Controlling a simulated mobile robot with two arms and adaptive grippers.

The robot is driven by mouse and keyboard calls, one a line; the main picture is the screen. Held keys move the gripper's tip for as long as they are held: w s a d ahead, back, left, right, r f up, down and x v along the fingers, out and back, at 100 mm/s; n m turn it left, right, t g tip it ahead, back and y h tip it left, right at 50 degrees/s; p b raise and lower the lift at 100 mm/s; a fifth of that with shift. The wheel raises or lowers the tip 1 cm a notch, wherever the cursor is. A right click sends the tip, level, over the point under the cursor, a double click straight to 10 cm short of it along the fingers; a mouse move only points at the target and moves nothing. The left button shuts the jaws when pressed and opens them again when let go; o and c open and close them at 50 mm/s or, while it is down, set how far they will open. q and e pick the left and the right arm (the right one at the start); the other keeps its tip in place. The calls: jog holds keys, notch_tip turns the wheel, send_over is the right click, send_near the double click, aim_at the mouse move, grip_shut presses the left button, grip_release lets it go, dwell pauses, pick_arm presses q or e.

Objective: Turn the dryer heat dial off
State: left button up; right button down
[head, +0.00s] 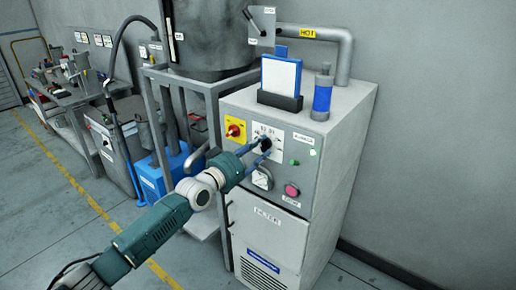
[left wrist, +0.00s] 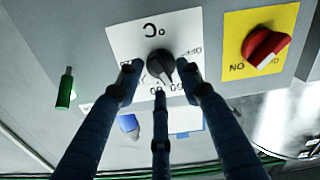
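The black heat dial (left wrist: 160,65) sits on a white plate marked °C, with numbers and an OFF mark, upside down in the left wrist view. Its pointer points down and slightly right there, toward the numbers and away from OFF at the upper right. In the head view the dial (head: 266,143) is partly hidden by my left gripper (head: 256,147). In the left wrist view the gripper (left wrist: 160,75) is open, its fingers spread around the dial, with gaps visible on both sides. My right gripper is not in view.
A red knob on a yellow plate (head: 234,130) is just left of the dial. A gauge (head: 262,178), a pink-red button (head: 291,190) and a green lamp (head: 294,162) are also on the panel. A blue cylinder (head: 322,95) stands on top of the cabinet.

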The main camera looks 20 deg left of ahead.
pick_arm(q)
grip_shut()
jog(key=n+b, duration=0.1)
jog(key=n, duration=0.5)
jog(key=shift+a+n+b, duration=0.15)
jog(key=shift+n+b, duration=0.15)
jog(key=n+p, duration=0.1)
jog(key=n, duration=0.8)
jog(key=shift+w+a+f+p, duration=0.1)
jog(key=shift+a+f+p, duration=0.1)
jog(key=shift+p, duration=0.2)
jog(key=shift+n, duration=0.3)
